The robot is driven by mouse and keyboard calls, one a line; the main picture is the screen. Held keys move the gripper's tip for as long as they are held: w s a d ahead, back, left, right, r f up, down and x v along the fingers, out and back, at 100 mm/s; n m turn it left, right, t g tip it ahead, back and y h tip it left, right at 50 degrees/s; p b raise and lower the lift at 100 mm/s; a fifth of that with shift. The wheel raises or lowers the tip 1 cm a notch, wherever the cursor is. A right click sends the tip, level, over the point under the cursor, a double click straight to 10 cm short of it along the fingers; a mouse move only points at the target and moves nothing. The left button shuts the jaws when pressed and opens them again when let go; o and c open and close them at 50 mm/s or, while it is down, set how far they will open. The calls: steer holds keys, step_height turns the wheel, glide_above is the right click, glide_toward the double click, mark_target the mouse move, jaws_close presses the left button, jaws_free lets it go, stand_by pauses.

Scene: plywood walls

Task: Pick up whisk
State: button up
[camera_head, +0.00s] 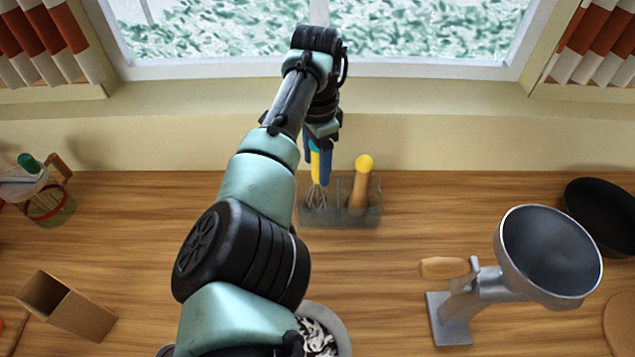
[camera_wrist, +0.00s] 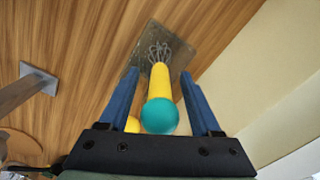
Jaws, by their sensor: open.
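The whisk (camera_wrist: 160,90) has a yellow handle with a teal end cap and a wire head, and it stands handle up in a clear holder (camera_wrist: 185,42). In the head view the whisk (camera_head: 316,165) is partly hidden by my gripper, with its wires inside the left part of the holder (camera_head: 341,217). My gripper (camera_wrist: 162,85) is open, its two blue fingers on either side of the whisk handle. In the head view my gripper (camera_head: 319,165) is over the holder. I cannot tell whether the fingers touch the handle.
A wooden tool with a yellow end (camera_head: 361,183) stands beside the whisk in the holder. The wall and window sill (camera_head: 450,105) rise close behind. A grey grinder (camera_head: 480,285) and a black pan (camera_head: 605,215) stand at the right. A wooden box (camera_head: 68,308) is at the left.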

steer(key=shift+f, duration=0.25)
jaws_close()
steer(key=shift+r, duration=0.1)
